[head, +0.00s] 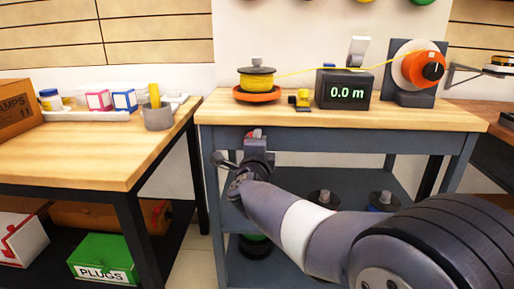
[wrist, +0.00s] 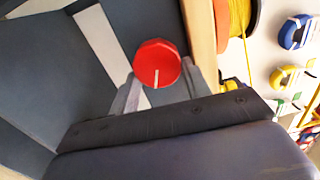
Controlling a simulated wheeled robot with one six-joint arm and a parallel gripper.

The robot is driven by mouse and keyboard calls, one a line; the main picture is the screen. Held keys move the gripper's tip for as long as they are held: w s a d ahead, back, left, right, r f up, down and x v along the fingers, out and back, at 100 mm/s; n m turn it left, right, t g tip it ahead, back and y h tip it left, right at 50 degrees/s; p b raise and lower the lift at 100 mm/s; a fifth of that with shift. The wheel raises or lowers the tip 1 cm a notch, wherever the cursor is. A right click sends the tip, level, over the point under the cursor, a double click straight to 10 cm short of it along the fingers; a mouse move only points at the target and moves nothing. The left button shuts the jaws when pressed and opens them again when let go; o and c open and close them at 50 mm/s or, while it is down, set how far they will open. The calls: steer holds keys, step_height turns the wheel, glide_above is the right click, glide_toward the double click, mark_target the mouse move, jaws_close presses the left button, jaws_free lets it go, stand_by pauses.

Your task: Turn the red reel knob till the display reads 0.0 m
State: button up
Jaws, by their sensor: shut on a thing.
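The red knob (wrist: 157,60) has facets and a white line mark, which points down in the wrist view. My gripper (wrist: 160,82) is shut on it, with one finger on each side. In the head view my gripper (head: 256,143) is at the front edge of the bench, and only a little of the red knob (head: 255,133) shows above it. The black display box (head: 343,90) stands on the bench and reads 0.0 m in green. A yellow line runs from a yellow spool (head: 257,80) past the box to an orange reel (head: 423,68) at the right.
The wooden bench top (head: 300,118) is mostly clear at its front. A small yellow object (head: 300,98) lies between spool and display. Another bench (head: 100,152) with boxes and a grey cup (head: 158,117) stands left. Spools sit on the shelf below.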

steer(key=o, duration=1)
steer(key=s+p, duration=0.1)
steer(key=s, duration=0.4)
steer(key=s+p, duration=0.2)
steer(key=s, duration=0.3)
steer(key=shift+s+a, duration=0.2)
steer(key=shift+s, duration=0.2)
